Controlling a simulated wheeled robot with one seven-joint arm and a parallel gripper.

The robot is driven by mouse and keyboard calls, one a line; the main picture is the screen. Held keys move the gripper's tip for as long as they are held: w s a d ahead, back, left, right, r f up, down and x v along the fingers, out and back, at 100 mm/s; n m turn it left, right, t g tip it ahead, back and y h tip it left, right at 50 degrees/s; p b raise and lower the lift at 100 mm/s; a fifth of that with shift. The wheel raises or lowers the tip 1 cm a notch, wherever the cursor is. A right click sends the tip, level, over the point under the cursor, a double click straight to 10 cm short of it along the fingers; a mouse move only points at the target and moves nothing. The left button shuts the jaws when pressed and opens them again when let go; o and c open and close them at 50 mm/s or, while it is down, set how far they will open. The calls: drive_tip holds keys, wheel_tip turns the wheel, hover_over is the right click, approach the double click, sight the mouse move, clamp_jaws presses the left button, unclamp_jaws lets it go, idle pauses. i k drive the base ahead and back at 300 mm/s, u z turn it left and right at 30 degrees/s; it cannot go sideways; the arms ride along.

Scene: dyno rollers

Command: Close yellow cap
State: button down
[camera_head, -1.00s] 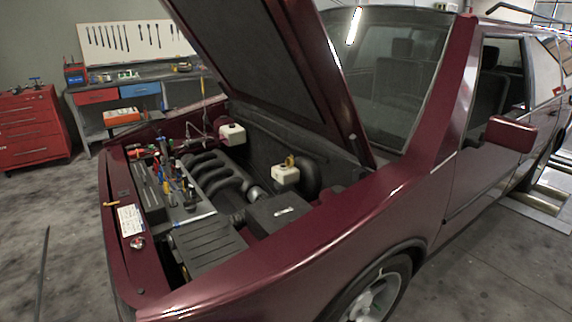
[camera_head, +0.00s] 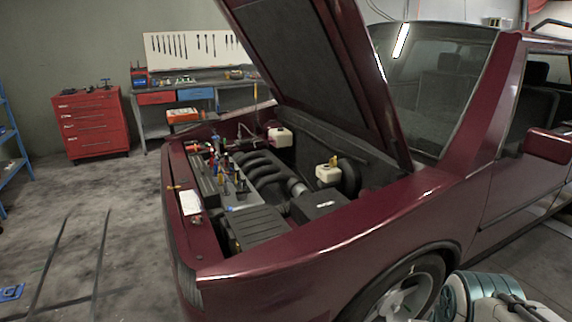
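The yellow cap (camera_head: 333,160) is a small spot on top of a white reservoir (camera_head: 327,175) in the right rear of the car's open engine bay. It seems to stand up from the reservoir, but it is too small to tell how far open it is. Part of my arm shows at the bottom right, in front of the car's front wheel. My gripper's fingers are not in view.
The raised hood (camera_head: 310,80) slants over the bay, and the maroon fender (camera_head: 350,225) lies between my side and the reservoir. A second white reservoir (camera_head: 280,137) sits farther back. Several tools stand on the engine's left side. A red tool chest (camera_head: 92,125) stands back left.

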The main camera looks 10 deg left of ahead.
sight(333, 162)
drive_tip(key=u, duration=0.5)
drive_tip(key=i, duration=1.65)
